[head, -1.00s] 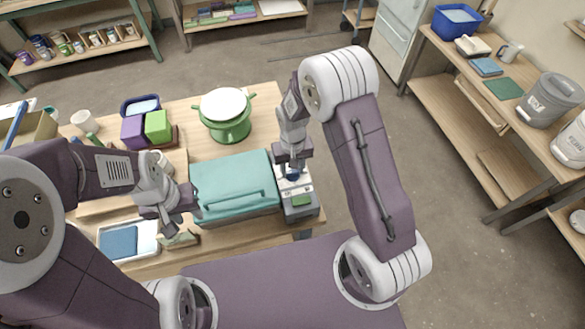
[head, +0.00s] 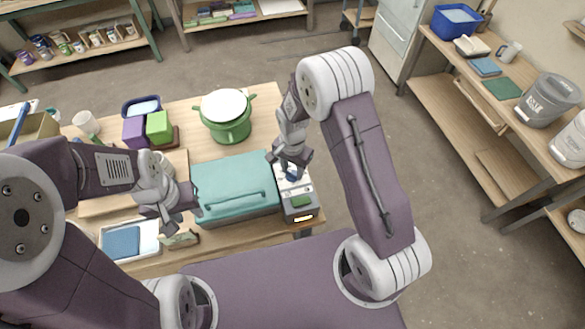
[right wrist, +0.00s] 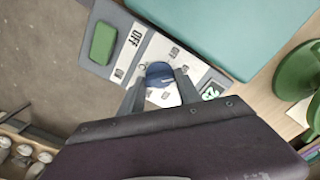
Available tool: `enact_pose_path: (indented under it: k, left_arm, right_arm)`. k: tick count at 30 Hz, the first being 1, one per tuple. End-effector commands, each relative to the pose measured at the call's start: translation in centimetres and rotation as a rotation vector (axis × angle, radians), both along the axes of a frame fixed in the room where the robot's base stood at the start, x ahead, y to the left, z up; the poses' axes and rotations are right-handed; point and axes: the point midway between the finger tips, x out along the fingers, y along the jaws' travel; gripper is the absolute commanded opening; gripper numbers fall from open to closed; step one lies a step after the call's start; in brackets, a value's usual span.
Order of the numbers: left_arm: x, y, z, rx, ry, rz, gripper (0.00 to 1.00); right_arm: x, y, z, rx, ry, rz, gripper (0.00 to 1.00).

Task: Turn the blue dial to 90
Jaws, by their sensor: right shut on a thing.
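The blue dial (right wrist: 159,73) is on the white top panel of a grey control box (head: 300,208), at the right end of the table. It also shows in the head view (head: 292,176), partly covered by my right gripper. My right gripper (right wrist: 158,88) is shut on the blue dial, with one finger on each side of it. The panel has printed marks around the dial, some too small or hidden to read; "OFF" is legible beside a green button (right wrist: 103,42). My left gripper (head: 186,219) is open and empty above the table's front left part.
A teal case (head: 235,188) stands directly left of the control box. A green pot (head: 228,117) with a pale lid is behind it. A white tray (head: 113,229) with a blue item lies below my left arm.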

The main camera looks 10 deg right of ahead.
Motion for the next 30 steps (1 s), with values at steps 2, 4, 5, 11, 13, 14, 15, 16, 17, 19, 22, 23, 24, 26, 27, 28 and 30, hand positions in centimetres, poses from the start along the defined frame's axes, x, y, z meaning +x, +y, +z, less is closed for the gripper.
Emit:
enact_pose_path:
  k: [2,4,5,11,13,14,15,16,17,19,22,23,24,26,27,28,30]
  left_arm:
    - [0.0,0.0,0.21,0.0,0.0,0.0,0.36]
    - [0.0,0.01,0.29,0.0,0.0,0.0,0.36]
    - [0.0,0.01,0.32,0.0,0.0,0.0,0.36]
    - [0.0,0.0,0.51,0.0,0.0,0.0,0.36]
    - [0.0,0.0,0.57,0.0,0.0,0.0,0.36]
    - [0.0,0.0,0.59,0.0,0.0,0.0,0.36]
    - [0.01,0.0,0.62,0.0,0.0,0.0,0.36]
    - [0.0,0.0,0.64,0.0,0.0,0.0,0.36]
    - [0.0,0.0,0.66,0.0,0.0,0.0,0.36]
    - [0.0,0.0,0.7,0.0,0.0,0.0,0.36]
    - [0.0,0.0,0.75,0.0,0.0,0.0,0.36]
    - [0.0,0.0,0.76,0.0,0.0,0.0,0.36]
    - [0.0,-0.01,0.78,0.0,0.0,0.0,0.36]
    - [0.0,0.0,0.8,0.0,0.0,0.0,0.36]
    - [0.0,0.0,0.81,0.0,0.0,0.0,0.36]
    - [0.01,0.01,0.81,0.0,0.0,0.0,0.36]
    - [0.01,0.0,0.84,0.0,0.0,0.0,0.36]
  right_arm:
    - [0.08,0.03,0.2,0.001,-0.002,-0.069,0.0]
    - [0.08,0.03,0.2,0.0,-0.002,-0.135,0.0]
    - [0.09,0.02,0.2,0.0,-0.002,-0.163,0.0]
    - [0.12,0.04,0.2,0.0,-0.003,-0.349,0.0]
    - [0.13,0.04,0.21,0.001,-0.003,-0.41,0.0]
    - [0.14,0.04,0.21,0.0,-0.004,-0.436,0.0]
    - [0.16,0.04,0.21,0.0,-0.004,-0.468,0.0]
    - [0.16,0.04,0.21,0.0,-0.004,-0.492,0.0]
    - [0.17,0.04,0.21,0.001,-0.005,-0.513,0.0]
    - [0.18,0.05,0.21,0.001,-0.005,-0.563,0.0]
    - [0.2,0.05,0.22,0.001,-0.005,-0.624,0.0]
    - [0.21,0.06,0.22,0.001,-0.005,-0.64,0.0]
    - [0.22,0.05,0.22,0.002,-0.006,-0.659,0.0]
    - [0.23,0.06,0.22,0.002,-0.006,-0.686,0.0]
    - [0.24,0.06,0.22,0.002,-0.006,-0.701,0.0]
    - [0.24,0.06,0.23,0.002,-0.006,-0.711,0.0]
    - [0.25,0.07,0.23,0.002,-0.007,-0.731,0.0]
